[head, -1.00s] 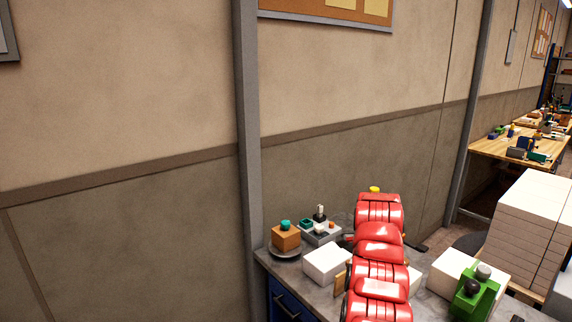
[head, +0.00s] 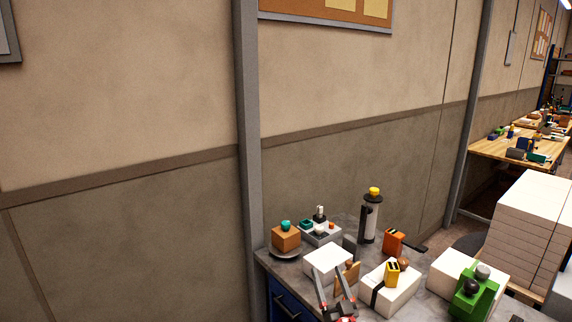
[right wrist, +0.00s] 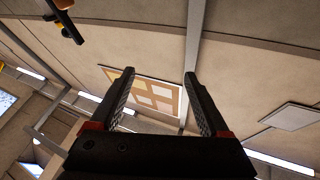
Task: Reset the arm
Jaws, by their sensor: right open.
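My right gripper (head: 330,277) shows at the bottom of the head view, in front of the worktop's near edge, its fingers pointing up. It is open, with nothing between its fingers. In the right wrist view the same gripper (right wrist: 159,76) has its two dark fingers well apart. Behind the gap are only the wall and a pinboard (right wrist: 145,98), tilted in the picture. The rest of my right arm is below the head view's frame. My left gripper is in neither view.
The grey worktop (head: 345,223) holds white reams (head: 393,295), an orange block (head: 286,239), a black-and-white cylinder with a yellow top (head: 370,218) and a green device (head: 473,296). A tall white stack (head: 528,230) stands at right. Bare wall fills the left.

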